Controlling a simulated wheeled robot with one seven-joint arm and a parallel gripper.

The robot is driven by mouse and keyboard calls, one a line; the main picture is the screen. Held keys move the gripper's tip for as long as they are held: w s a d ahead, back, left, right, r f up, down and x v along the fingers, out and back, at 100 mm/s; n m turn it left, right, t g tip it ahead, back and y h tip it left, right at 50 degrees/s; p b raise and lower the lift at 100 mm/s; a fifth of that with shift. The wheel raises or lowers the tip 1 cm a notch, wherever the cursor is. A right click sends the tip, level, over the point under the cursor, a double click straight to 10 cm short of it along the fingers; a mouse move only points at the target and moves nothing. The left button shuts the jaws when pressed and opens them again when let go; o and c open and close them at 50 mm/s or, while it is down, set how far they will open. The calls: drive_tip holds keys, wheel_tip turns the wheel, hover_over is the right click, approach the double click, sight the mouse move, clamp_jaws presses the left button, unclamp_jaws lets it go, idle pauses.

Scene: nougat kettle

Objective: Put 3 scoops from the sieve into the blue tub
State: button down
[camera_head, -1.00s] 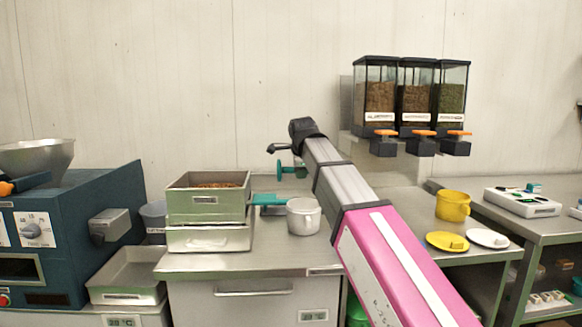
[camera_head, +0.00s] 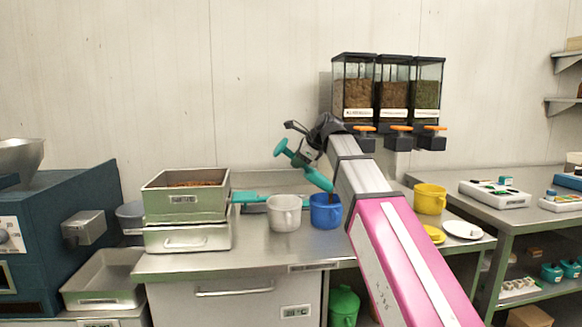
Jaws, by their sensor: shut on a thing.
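The sieve is probably the upper metal box (camera_head: 184,206) with brown contents, stacked on a lower metal box (camera_head: 187,238) at the left of the counter. The blue tub (camera_head: 325,216) stands on the counter right of a white mug (camera_head: 284,215). My gripper (camera_head: 303,150) is shut on a teal scoop (camera_head: 318,180). The scoop is tilted, with its lower end just above the tub's mouth and a round teal end up at the left. Something dark shows at the tub's mouth; I cannot tell whether it is falling or lying there. My arm partly hides the tub's right side.
Another teal utensil (camera_head: 250,198) lies behind the white mug. A yellow mug (camera_head: 430,198), a yellow plate (camera_head: 434,234) and a white plate (camera_head: 463,230) are at the right. Dispensers (camera_head: 387,95) hang on the wall above. The counter front (camera_head: 235,258) is bare.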

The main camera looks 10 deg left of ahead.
drive_tip(key=w+d+r+m+y, duration=0.1)
drive_tip(key=d+r+m+y, duration=0.1)
drive_tip(key=d+r+y, duration=0.3)
drive_tip(key=shift+w+d+g, duration=0.3)
drive_tip(key=shift+w+d, duration=0.05)
drive_tip(key=shift+d, duration=0.2)
idle(0.4)
wheel_tip(320, 180, up, 5)
drive_tip(key=n+h, duration=0.1)
drive_tip(key=h, duration=0.2)
drive_tip(key=n+t+h, duration=0.1)
drive_tip(key=h, duration=0.3)
drive_tip(key=n+t+h, duration=0.1)
drive_tip(key=n+h, duration=0.1)
drive_tip(key=h, duration=0.2)
